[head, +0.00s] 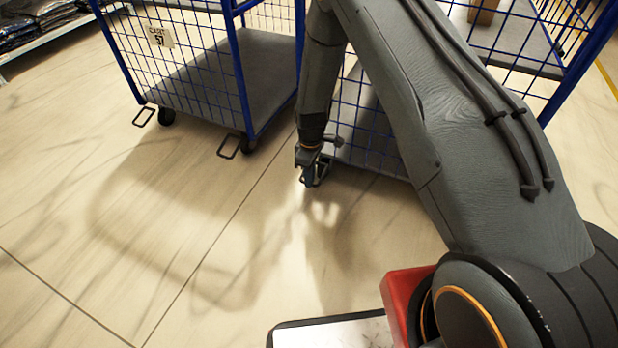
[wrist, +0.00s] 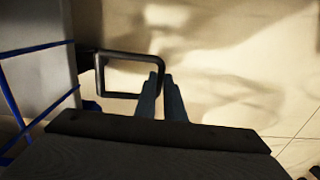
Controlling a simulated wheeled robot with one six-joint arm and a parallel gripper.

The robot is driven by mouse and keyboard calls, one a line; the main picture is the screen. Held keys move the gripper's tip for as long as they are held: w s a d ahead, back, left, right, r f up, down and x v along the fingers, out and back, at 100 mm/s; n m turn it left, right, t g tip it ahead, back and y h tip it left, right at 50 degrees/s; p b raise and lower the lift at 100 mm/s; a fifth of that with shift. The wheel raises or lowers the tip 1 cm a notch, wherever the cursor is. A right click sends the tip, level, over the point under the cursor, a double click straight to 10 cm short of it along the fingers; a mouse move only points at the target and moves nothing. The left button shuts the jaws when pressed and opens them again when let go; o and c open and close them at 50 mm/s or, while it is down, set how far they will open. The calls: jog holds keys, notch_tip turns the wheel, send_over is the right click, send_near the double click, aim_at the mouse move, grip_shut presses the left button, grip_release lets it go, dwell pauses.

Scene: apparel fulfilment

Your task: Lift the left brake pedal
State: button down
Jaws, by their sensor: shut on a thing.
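The left brake pedal (wrist: 130,54) of the right cart is a dark rectangular loop sticking out low from the cart's edge. It shows clearly in the wrist view. In the head view the pedal (head: 324,174) is small and partly hidden behind my gripper. My gripper (head: 306,181) reaches down to it close to the floor. In the wrist view, my gripper's two fingers (wrist: 162,80) are close together at the outer end of the loop, shut on its bar. The exact contact is partly hidden by the fingers.
The right cart (head: 368,148) has blue wire sides and a grey deck; my arm covers part of it. A similar left cart (head: 245,75) stands beside it, with two pedals (head: 229,146) low at its front. The floor (head: 130,220) in front is clear. A shelf (head: 40,42) stands far left.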

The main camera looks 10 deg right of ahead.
jog(key=w+r+p, duration=0.1)
jog(key=w+d+r+p, duration=0.1)
jog(key=r, duration=0.1)
jog(key=shift+d+p, duration=0.2)
jog(key=shift+p, duration=0.1)
jog(key=shift+s+a, duration=0.2)
jog(key=c, duration=1.8)
grip_release()
jog(key=shift+a, duration=0.2)
jog(key=shift+c, duration=0.2)
jog(key=shift+d, duration=0.2)
